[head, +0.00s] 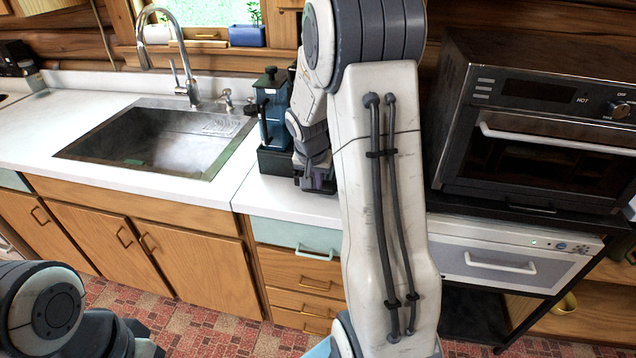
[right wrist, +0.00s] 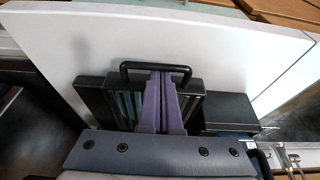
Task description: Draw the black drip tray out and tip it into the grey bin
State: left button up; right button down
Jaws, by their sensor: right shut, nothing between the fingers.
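The black drip tray (right wrist: 125,102) has a slatted top and a black bar handle (right wrist: 183,69). It lies low over the white counter in the right wrist view, handle towards the counter's front edge. My right gripper (right wrist: 160,78) is shut with nothing between its fingers. Its tips reach the inner side of the handle bar; I cannot tell if they touch it. In the head view my right gripper (head: 320,186) is small and partly hidden among my own arm links, and the tray cannot be made out. My left gripper and the grey bin are not in view.
A blue appliance (head: 271,108) with a black base stands left of my right gripper, beside the sink (head: 165,138). A black oven (head: 540,125) stands at the right. The white counter (right wrist: 245,50) is bare in front of the handle.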

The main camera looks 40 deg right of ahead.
jog(key=p+v, duration=0.6)
jog(key=v, duration=0.4)
